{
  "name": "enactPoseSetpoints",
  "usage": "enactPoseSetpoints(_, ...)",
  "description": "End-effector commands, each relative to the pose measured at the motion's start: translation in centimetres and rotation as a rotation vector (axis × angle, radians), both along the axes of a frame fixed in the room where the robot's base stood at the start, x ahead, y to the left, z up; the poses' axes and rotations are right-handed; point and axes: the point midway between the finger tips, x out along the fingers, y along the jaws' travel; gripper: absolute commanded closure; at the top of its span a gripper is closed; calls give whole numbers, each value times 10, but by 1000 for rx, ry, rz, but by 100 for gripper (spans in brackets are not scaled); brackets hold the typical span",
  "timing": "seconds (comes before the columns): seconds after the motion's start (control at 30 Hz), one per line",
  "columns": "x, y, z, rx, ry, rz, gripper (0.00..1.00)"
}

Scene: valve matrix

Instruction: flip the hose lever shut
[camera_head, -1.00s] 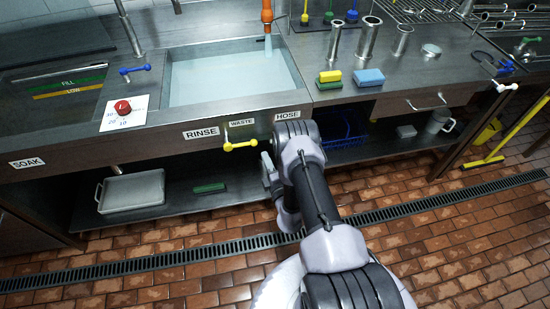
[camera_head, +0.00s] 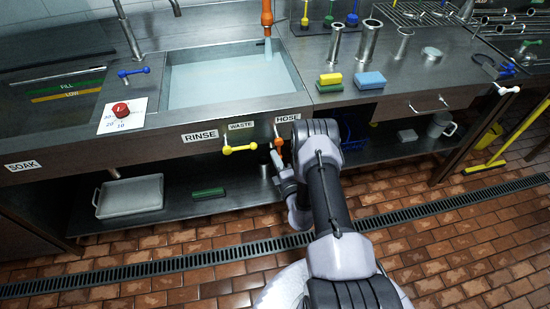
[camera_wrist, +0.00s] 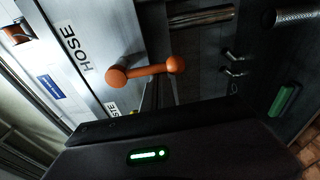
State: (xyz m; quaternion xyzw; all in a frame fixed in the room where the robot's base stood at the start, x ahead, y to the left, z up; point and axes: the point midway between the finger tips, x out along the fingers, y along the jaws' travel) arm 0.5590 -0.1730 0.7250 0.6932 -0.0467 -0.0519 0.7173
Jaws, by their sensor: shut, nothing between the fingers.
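The orange hose lever (camera_head: 278,143) is on the sink's front panel, under the HOSE label (camera_head: 287,117). In the wrist view the lever (camera_wrist: 148,71) shows whole, with a round hub by the label and a ball-ended arm pointing away from the label. My gripper (camera_head: 277,168) is shut and empty, just below the lever in the head view. Its dark body fills the bottom of the wrist view. I cannot tell whether it touches the lever. Water runs from the orange hose spout (camera_head: 267,18) into the basin.
The yellow waste lever (camera_head: 240,149) is close on the left of the hose lever. A shelf below holds a grey tray (camera_head: 130,196) and a green block (camera_head: 208,192). Sponges (camera_head: 370,80) sit on the counter at right. The tiled floor in front is open.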

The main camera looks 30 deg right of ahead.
Motion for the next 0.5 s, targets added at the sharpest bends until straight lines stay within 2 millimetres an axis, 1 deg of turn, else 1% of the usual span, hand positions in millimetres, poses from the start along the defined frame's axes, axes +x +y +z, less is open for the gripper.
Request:
enactPoseSetpoints(0.33, -1, -4, -1, -60, 18, -1, 100)
enactPoseSetpoints(0.5, -2, -9, -2, -129, 37, -2, 100)
